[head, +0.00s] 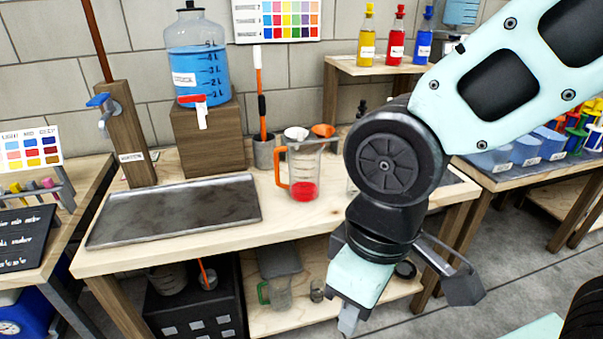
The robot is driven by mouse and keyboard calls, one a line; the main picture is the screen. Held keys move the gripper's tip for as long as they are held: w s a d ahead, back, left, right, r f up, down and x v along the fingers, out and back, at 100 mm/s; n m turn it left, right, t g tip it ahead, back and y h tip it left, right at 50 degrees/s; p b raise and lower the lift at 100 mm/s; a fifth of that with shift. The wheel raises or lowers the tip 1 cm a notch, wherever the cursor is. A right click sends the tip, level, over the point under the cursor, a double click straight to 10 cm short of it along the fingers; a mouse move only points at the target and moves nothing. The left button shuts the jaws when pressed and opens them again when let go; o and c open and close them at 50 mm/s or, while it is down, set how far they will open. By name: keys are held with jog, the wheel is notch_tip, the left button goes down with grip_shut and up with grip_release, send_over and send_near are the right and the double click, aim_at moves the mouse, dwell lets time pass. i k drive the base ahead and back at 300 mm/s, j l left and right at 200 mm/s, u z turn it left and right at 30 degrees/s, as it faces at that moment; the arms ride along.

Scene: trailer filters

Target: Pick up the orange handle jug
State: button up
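The orange handle jug (305,165) stands upright on the wooden table in the head view. It is clear, with red liquid at the bottom and its orange handle on the left side. My gripper (407,306) hangs in front of the table's front edge, to the right of the jug and lower in the picture. It points down, and its two fingers are spread wide apart with nothing seen between them. My gripper is apart from the jug. My arm covers part of the tabletop just right of the jug.
A metal tray (175,212) lies left of the jug. A blue-filled bottle (196,62) stands on a wooden block (208,140). A cup with an orange-handled tool (264,152) stands behind the jug. A green-handled jug (278,292) is on the lower shelf.

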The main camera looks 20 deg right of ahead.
aim_at(297, 171)
jog(key=i+l, duration=0.15)
jog(key=l, duration=0.25)
jog(key=i+l, duration=0.15)
jog(key=l, duration=0.25)
jog(key=i+l, duration=0.15)
jog(key=l, duration=0.25)
jog(key=i+l, duration=0.25)
jog(key=i+l+u, duration=0.1)
jog(key=l, duration=0.35)
jog(key=i+l, duration=0.35)
jog(key=i+j, duration=0.1)
